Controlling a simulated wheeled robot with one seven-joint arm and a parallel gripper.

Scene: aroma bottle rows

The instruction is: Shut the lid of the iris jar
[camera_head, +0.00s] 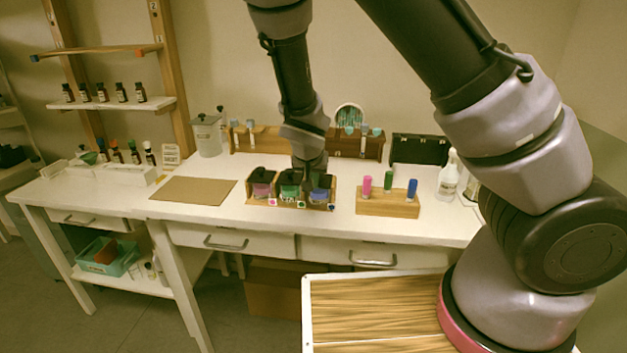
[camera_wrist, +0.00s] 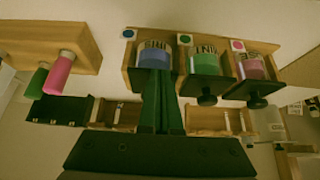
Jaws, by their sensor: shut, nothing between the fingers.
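The iris jar (camera_head: 320,190) is the blue one, at the right end of a wooden holder (camera_head: 249,200) on the white table.
A green jar (camera_wrist: 205,65) and a pink jar (camera_wrist: 250,68) stand beside it, with black knobbed lids on. A wooden block (camera_head: 385,204) with coloured vials is to the right. A brown mat (camera_head: 194,190) lies left. A rack (camera_head: 262,142) stands behind.

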